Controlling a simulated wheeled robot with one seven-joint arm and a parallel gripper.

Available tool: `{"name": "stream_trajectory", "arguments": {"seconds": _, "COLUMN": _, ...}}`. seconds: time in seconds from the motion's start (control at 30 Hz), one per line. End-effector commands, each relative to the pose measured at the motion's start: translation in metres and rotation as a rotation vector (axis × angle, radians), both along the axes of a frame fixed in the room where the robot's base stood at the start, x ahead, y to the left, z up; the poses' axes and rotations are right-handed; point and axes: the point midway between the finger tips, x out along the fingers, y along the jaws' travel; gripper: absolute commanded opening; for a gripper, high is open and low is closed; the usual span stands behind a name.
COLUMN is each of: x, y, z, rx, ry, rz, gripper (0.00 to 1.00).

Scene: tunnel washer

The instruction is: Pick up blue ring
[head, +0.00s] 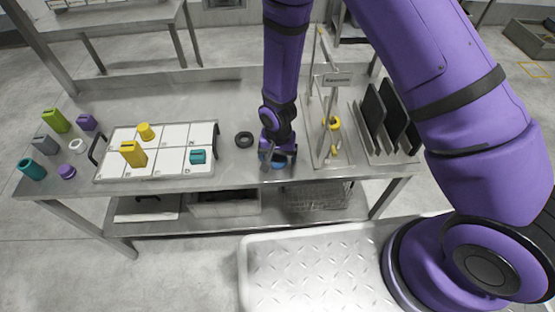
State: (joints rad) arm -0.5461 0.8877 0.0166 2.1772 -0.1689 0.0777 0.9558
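The blue ring (279,165) lies at the front edge area of the steel table (320,178), right of the white tray. My gripper (270,160) points down right at the ring and covers part of it. The fingers are small and dark here, so I cannot tell whether they are open or closed on the ring. Whether the ring touches the table is also unclear.
A black ring (244,139) lies close by on the left. A white gridded tray (175,139) holds yellow and teal pieces. A clear stand (333,165) with yellow rings and a rack of black plates (373,110) stand close on the right.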

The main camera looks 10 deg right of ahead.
Motion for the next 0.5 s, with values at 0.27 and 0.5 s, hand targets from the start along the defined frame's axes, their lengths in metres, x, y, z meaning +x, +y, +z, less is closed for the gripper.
{"name": "stream_trajectory", "arguments": {"seconds": 0.27, "x": -0.0001, "y": 0.0000, "z": 0.0002, "rx": 0.000, "ry": 0.000, "rz": 0.000, "gripper": 0.41}}
{"name": "stream_trajectory", "arguments": {"seconds": 0.5, "x": -0.0001, "y": 0.0000, "z": 0.0011, "rx": 0.000, "ry": 0.000, "rz": 0.000, "gripper": 0.41}}
